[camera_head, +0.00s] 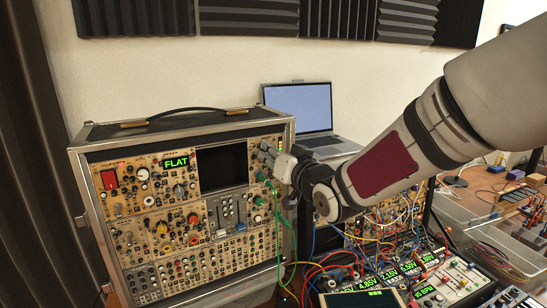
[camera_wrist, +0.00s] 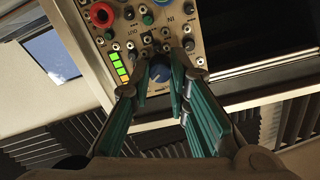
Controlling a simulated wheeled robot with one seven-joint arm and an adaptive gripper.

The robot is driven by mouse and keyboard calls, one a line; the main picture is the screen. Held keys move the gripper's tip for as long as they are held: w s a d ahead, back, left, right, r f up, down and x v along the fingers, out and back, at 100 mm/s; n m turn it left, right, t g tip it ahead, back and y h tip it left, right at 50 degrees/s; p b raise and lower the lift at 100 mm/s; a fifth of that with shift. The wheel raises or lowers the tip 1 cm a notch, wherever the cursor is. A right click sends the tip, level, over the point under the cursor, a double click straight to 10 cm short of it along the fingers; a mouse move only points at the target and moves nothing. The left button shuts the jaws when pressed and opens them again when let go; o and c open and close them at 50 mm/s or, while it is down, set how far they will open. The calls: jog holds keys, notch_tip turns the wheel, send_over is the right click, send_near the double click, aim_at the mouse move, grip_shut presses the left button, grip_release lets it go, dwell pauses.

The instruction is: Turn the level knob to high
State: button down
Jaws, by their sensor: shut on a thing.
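The level knob (camera_wrist: 160,73) is a dark blue round knob on a tan panel, beside a column of lit green and yellow-orange lights (camera_wrist: 120,68) in the wrist view. My gripper (camera_wrist: 161,80) has its teal fingers on either side of the knob and is shut on it. A small pale mark shows on the knob, but its setting is too small to read. In the head view, my gripper (camera_head: 270,155) is at the upper right corner of the synth case (camera_head: 190,130) and hides the knob.
An open laptop (camera_head: 300,105) stands behind. More patched modules and tangled cables (camera_head: 345,265) lie below my arm.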

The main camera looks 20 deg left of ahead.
jog(key=shift+r+m+g+y+p, duration=0.15)
jog(key=shift+m+p, duration=0.75)
jog(key=shift+m, duration=2.85)
jog(key=shift+f+m+g+y+p, duration=0.15)
jog(key=shift+m+p, duration=0.7)
jog(key=shift+m, duration=2.9)
jog(key=shift+w+d+r, duration=0.1)
jog(key=c, duration=1.5)
grip_release()
jog(key=v, duration=1.2)
